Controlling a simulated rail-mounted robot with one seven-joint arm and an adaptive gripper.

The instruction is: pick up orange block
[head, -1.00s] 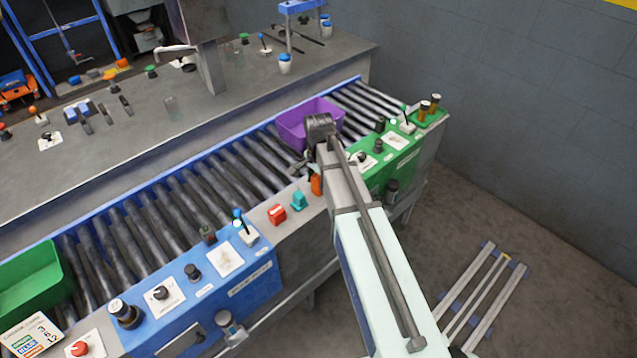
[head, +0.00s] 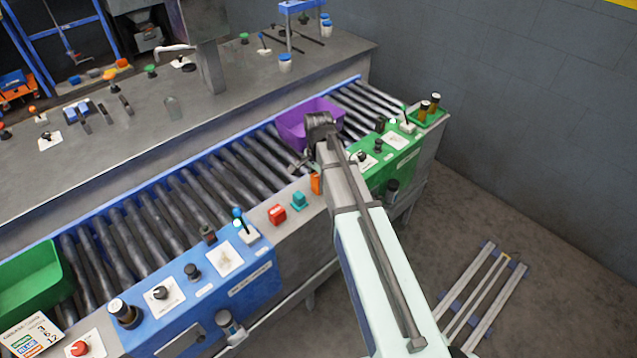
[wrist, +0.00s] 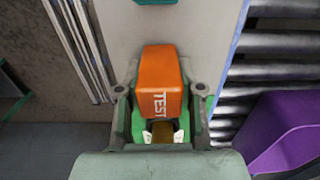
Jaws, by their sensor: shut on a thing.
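The orange block (head: 315,184) is on the near ledge of the conveyor, partly hidden by my arm in the head view. In the wrist view the orange block (wrist: 162,75) stands between the two fingers of my gripper (wrist: 160,92), with the letters "TEST" on its face. The fingers are shut on its two sides. I cannot tell whether its underside touches the ledge.
A teal block (head: 299,200) and a red block (head: 276,213) sit on the ledge to the left. A purple bin (head: 292,127) is on the rollers behind my gripper. A green control panel (head: 395,150) is at right, a blue one (head: 215,285) at left.

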